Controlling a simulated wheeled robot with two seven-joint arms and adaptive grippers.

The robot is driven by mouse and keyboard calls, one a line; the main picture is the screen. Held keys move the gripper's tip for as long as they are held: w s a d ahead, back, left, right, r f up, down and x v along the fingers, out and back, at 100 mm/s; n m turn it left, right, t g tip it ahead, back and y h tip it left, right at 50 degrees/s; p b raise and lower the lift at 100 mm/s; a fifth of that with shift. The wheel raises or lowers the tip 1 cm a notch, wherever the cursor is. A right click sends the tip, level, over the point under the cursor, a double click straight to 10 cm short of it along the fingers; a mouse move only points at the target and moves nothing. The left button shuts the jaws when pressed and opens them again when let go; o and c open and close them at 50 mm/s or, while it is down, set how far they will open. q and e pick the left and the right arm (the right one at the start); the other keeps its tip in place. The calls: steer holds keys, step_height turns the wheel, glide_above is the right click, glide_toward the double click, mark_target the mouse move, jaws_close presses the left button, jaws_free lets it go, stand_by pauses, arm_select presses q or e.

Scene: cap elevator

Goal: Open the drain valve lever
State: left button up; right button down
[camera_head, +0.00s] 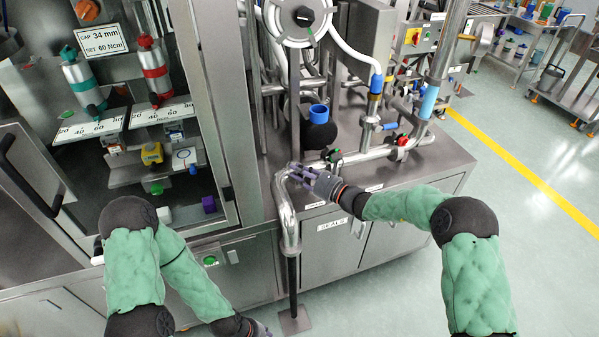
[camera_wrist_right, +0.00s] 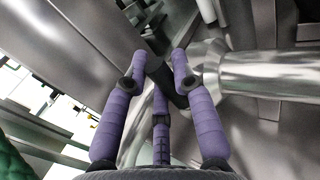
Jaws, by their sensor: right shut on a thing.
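My right gripper (camera_head: 303,174) is at the bend of a thick silver pipe (camera_head: 286,205) on the steel bench, in the head view. In the right wrist view, the purple fingers of my right gripper (camera_wrist_right: 164,72) close around a dark bar, the drain valve lever (camera_wrist_right: 178,97), beside a shiny pipe fitting (camera_wrist_right: 255,75). In the head view the fingers hide the lever. My left gripper (camera_head: 258,329) is low at the bottom edge, away from the valve; its fingers are small and partly cut off, so its state is unclear.
A green-handled valve (camera_head: 333,157) and a red-handled valve (camera_head: 402,141) sit on the pipe to the right of my right gripper. A blue-capped dark round part (camera_head: 319,128) stands behind it. A steel cabinet (camera_head: 228,120) is at left. Open floor lies at right.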

steer(key=shift+d, duration=0.1)
steer(key=shift+w+d+f+m+t+y+p, duration=0.2)
steer(key=shift+d+m+t, duration=0.4)
steer(key=shift+m, duration=0.55)
steer(key=shift+w+d+f+m+t+y+p, duration=0.15)
steer(key=shift+d+m+t+y+p, duration=0.2)
steer(key=shift+m+t, duration=0.6)
steer(key=shift+w+d+f+m+t+y+p, duration=0.15)
steer(key=shift+d+m+t+y+p, duration=0.3)
steer(key=shift+m, duration=0.95)
steer(key=shift+d+h, duration=0.15)
steer(key=shift+h, duration=0.15)
